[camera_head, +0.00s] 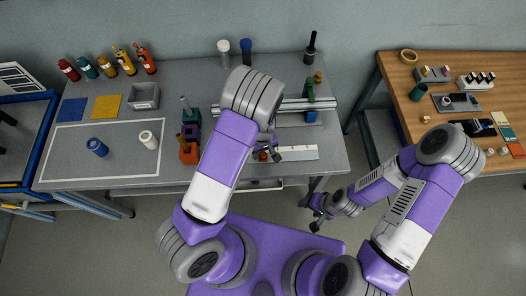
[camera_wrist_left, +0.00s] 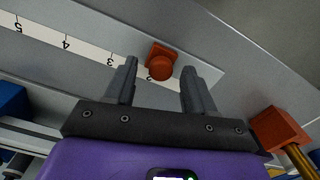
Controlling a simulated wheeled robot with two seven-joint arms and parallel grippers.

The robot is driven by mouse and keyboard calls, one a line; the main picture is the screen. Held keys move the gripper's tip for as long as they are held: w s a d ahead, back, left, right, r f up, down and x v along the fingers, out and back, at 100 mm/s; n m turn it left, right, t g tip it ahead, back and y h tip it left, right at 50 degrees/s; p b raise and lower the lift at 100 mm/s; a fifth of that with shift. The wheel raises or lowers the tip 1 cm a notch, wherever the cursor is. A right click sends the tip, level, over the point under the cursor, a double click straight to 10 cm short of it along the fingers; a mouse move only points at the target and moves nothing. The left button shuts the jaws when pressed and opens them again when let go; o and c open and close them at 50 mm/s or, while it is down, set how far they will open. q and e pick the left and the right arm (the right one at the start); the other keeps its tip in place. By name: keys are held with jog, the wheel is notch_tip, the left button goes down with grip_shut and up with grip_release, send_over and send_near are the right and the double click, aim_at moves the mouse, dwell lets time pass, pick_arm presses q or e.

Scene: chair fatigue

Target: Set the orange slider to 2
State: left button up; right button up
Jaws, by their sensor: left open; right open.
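The orange slider (camera_wrist_left: 160,62) shows in the left wrist view as a small block with a round knob. It sits on a rail beside a white number scale (camera_wrist_left: 88,49) marked 5, 4, 3 and a partly covered figure close to the slider. My left gripper (camera_wrist_left: 158,82) is open, with one finger on each side of the slider's knob in the picture; I cannot tell whether either touches it. In the head view my left gripper (camera_head: 272,153) is over the table beside the white scale strip (camera_head: 298,153), partly hidden by my arm. My right gripper (camera_head: 318,214) is open and empty, low in front of the table.
Blue and white cylinders (camera_head: 97,147) stand in a marked area at left. A wooden table (camera_head: 440,120) is at right.

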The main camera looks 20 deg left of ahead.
aim_at(263, 154)
pick_arm(q)
notch_tip(263, 154, up, 7)
jog(key=shift+f+p, duration=0.15)
jog(key=shift+p, duration=0.3)
dwell(0.3)
